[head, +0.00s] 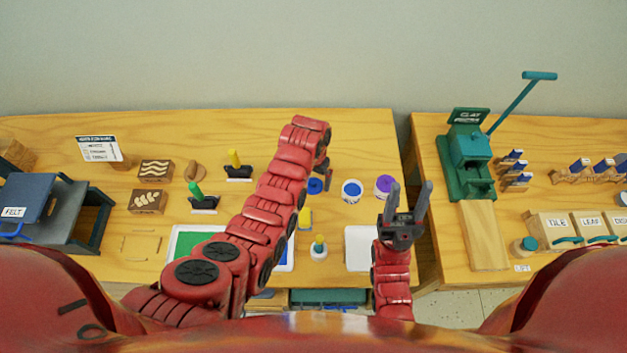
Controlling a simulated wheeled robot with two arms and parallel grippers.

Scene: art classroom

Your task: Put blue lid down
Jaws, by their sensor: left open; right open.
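The blue lid (314,186) is a small blue disc, low at the table's surface and partly hidden by my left arm. My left gripper (324,178) points down beside the lid's upper right edge, mostly hidden by its own wrist. It is open; I cannot tell whether a finger touches the lid. A white jar with a blue top face (352,188) stands just right of them. My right gripper (411,187) is open and empty, fingers pointing away from me, near the table's right edge.
A purple-topped jar (384,184) stands by my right gripper. A yellow piece (305,218) and a small bottle with a green and yellow top (318,250) are nearer me. A white tray (358,246) lies at the front. The table behind the jars is clear.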

